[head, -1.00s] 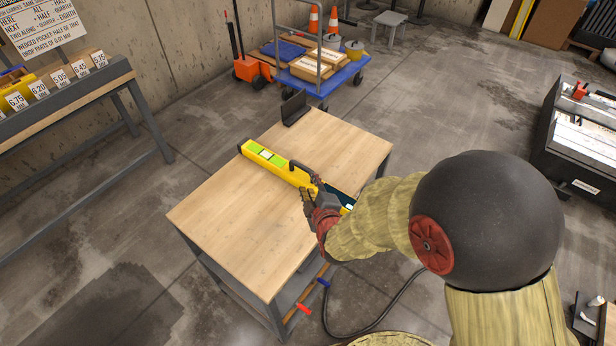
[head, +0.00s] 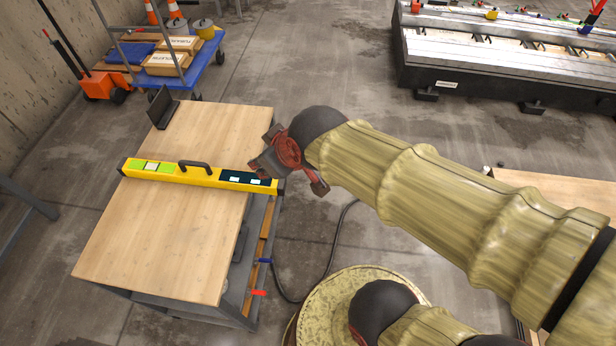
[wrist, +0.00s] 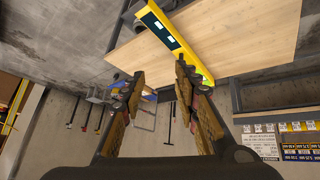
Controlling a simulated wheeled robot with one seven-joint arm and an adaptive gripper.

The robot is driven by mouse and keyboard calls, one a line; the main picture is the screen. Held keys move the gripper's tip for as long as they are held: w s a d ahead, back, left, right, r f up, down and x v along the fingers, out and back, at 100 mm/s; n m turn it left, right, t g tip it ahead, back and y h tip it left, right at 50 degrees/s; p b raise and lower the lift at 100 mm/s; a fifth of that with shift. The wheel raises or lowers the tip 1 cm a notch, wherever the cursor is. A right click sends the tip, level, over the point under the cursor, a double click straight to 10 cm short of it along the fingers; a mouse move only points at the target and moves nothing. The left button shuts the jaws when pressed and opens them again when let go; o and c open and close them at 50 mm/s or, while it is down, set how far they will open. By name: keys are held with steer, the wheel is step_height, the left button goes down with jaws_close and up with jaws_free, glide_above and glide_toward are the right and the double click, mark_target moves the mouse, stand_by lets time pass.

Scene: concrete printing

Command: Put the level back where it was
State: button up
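The yellow level (head: 160,172) with a black handle lies across the wooden worktable (head: 170,235). Its right end reaches the table's right edge. In the wrist view the level (wrist: 172,32) shows ahead of my fingers, its near end partly behind the right finger. My gripper (head: 270,163) is at the level's right end in the head view, overlapping the table edge. In the wrist view my gripper (wrist: 159,76) has its two fingers apart with nothing between them. Whether a finger touches the level cannot be told.
A black angled stand (head: 160,107) is at the table's back left corner. A blue cart (head: 185,65) with boxes stands behind the table. A long black-sided bench (head: 480,70) is at the back right. Clear floor lies between table and bench.

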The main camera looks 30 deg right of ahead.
steer(key=s+d+r+m+g+h, duration=0.1)
steer(key=s+d+r+m, duration=0.1)
steer(key=s, duration=0.8)
steer(key=shift+s+d+r+m+g, duration=0.15)
steer(key=shift+d+r+m+g, duration=0.2)
steer(key=shift+d+m, duration=0.5)
steer(key=shift+f, duration=0.1)
